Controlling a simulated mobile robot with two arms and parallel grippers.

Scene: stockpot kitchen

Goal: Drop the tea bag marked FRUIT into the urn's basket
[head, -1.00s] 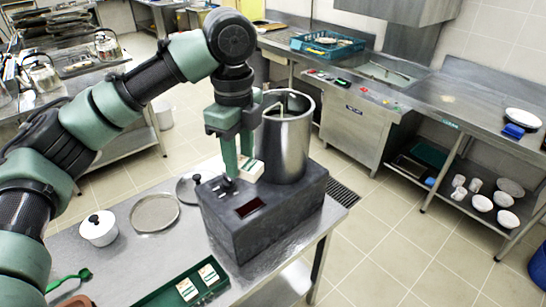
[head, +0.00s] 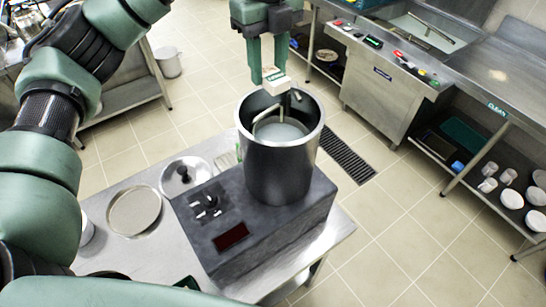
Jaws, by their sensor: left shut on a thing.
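My left gripper (head: 268,70) is shut on a small white tea bag (head: 281,84). It holds the bag upright above the back rim of the urn; any marking on it is too small to read. The urn (head: 280,170) is a tall steel cylinder, open at the top, on a dark grey base (head: 240,232). Inside it show a bent metal rod or handle (head: 262,118) and a pale round surface (head: 283,135); I cannot tell which part is the basket. My right gripper is not in view.
A round lid with a black knob (head: 185,176) and a round steel tray (head: 134,211) lie left of the urn on the steel table (head: 150,252). A floor grate (head: 347,158) and a counter (head: 400,80) with a sink stand beyond, to the right.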

